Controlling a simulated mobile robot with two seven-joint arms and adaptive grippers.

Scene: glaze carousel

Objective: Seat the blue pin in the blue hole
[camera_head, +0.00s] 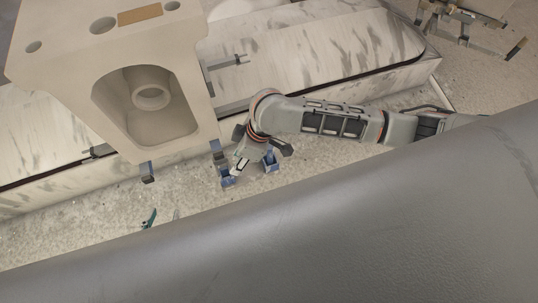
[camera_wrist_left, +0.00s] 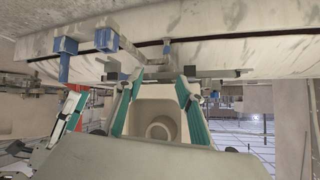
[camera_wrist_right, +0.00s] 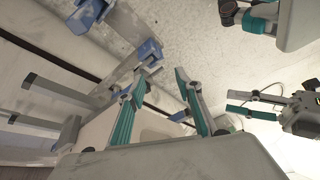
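I cannot make out the blue pin or the blue hole in any view. Teal fingertips (camera_head: 150,217), seemingly of my left gripper, show small beyond the dark grey surface in the head view. In the left wrist view my left gripper (camera_wrist_left: 158,80) has its two teal fingers apart with nothing between them, in front of the beige block (camera_wrist_left: 158,104). In the right wrist view my right gripper (camera_wrist_right: 160,77) is also spread and empty. Blue-padded brackets (camera_wrist_right: 149,50) are close beyond its fingers. The beige block (camera_head: 60,70) has round holes and a recess with a ring (camera_head: 151,97).
A pale, streaked long slab (camera_head: 330,45) with a dark groove runs behind the block. A large dark grey surface (camera_head: 300,240) covers the foreground. Speckled floor (camera_head: 75,225) shows between.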

